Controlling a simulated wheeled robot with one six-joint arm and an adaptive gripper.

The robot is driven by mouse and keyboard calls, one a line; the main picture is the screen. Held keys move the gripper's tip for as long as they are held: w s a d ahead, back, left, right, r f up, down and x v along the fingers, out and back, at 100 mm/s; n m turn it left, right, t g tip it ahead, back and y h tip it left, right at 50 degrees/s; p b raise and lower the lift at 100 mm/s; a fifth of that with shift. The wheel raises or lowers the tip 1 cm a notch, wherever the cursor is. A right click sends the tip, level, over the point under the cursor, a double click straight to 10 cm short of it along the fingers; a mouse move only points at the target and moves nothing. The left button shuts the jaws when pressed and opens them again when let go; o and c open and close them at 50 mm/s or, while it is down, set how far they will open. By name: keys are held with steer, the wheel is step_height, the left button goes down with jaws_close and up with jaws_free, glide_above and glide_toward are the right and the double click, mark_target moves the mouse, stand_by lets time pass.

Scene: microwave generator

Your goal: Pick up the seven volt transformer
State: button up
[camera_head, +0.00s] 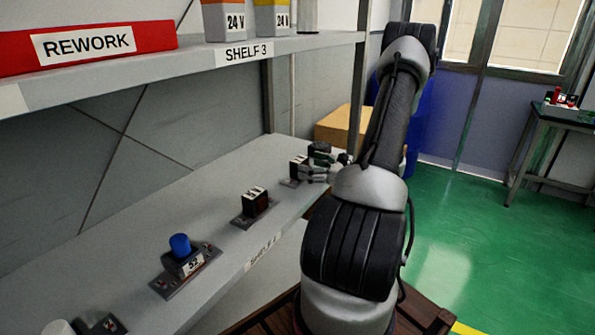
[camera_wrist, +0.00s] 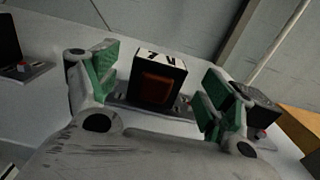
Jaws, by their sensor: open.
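The seven volt transformer (camera_wrist: 158,82) is a dark block with a reddish-brown front and a white top label that reads 7 V. It sits on a grey base plate on the lower shelf. In the head view the transformer (camera_head: 298,167) is small and partly hidden by my gripper (camera_head: 328,168). In the wrist view my gripper (camera_wrist: 157,88) is open, with one green-padded finger on each side of the transformer. Gaps show between the pads and the block, and nothing is held.
Another dark block (camera_wrist: 255,95) stands just beyond the right finger. On the lower shelf (camera_head: 130,230) are a labelled dark transformer (camera_head: 256,202) and a blue-topped part (camera_head: 181,246). Shelf 3 (camera_head: 200,63) hangs above, bearing a red REWORK bin (camera_head: 85,45). A cardboard box (camera_head: 338,122) stands behind.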

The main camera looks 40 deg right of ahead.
mark_target(307, 163)
steer(key=x, duration=0.4)
steer(key=shift+w+a+r, duration=0.1)
steer(key=shift+w+r, duration=0.05)
steer(key=shift+w, duration=0.1)
jaws_close()
